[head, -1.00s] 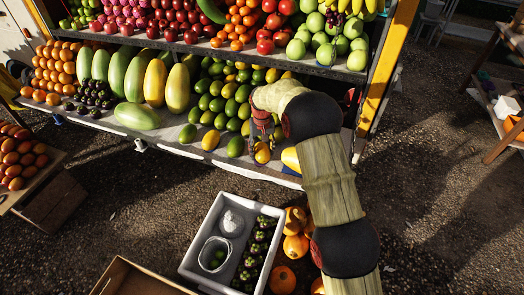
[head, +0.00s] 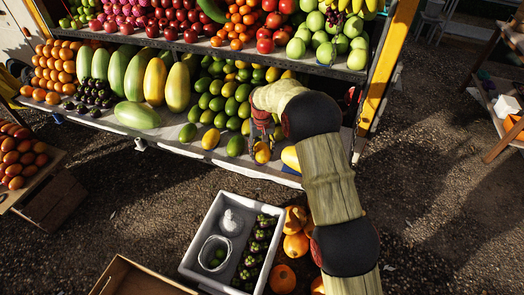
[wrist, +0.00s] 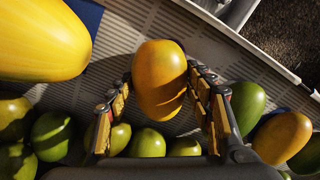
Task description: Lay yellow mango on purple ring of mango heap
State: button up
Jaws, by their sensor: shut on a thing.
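A yellow-orange mango (wrist: 160,80) sits between the fingers of my gripper (wrist: 163,92) in the wrist view. The gripper is shut on it, over the grey shelf. In the head view my gripper (head: 262,138) is at the front edge of the shelf, with the mango (head: 262,153) at its tips. The mango heap (head: 218,100), mostly green with some yellow ones, lies just behind and left of the gripper. Part of it is hidden by my arm. I cannot make out a purple ring in either view.
A large yellow fruit (wrist: 40,40) lies beside the gripper. A loose yellow mango (head: 211,139) and a green mango (head: 235,146) lie on the shelf front (head: 170,146). An upper fruit shelf (head: 335,71) overhangs behind. A white crate (head: 190,262) stands on the ground below.

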jog(key=o, duration=0.9)
jog(key=shift+r+p, duration=2.3)
jog(key=shift+r, duration=0.65)
jog(key=shift+r, duration=0.1)
